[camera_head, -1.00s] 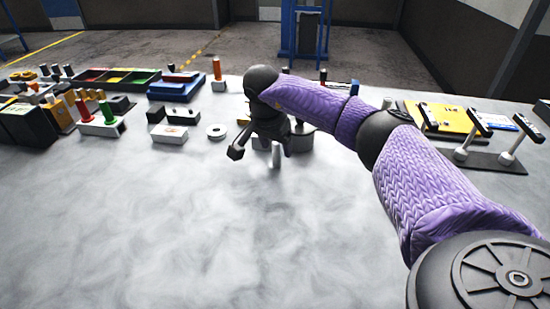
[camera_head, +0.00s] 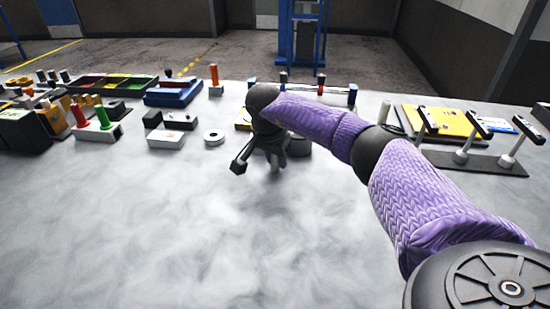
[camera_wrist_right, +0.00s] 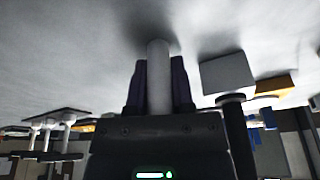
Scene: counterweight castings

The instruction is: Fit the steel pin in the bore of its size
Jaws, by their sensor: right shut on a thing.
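My right gripper (camera_head: 274,170) is low over the bare table, left of centre. In the right wrist view the two dark fingers (camera_wrist_right: 159,85) are shut on a pale grey cylinder, the steel pin (camera_wrist_right: 158,62), one on each side. Its far end reaches towards the table surface, with a dark shadow beside it; whether it touches I cannot tell. In the head view the pin is hidden by the gripper. A grey round casting (camera_head: 300,145) stands just behind the gripper, partly covered. No bore can be made out clearly. My left gripper is not in view.
A white block (camera_head: 166,139) and a pale ring (camera_head: 214,138) lie left of my gripper. Trays, blocks and coloured pegs fill the back left. A yellow plate (camera_head: 443,121) and a dark base with levers (camera_head: 478,161) are at right. The front table is clear.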

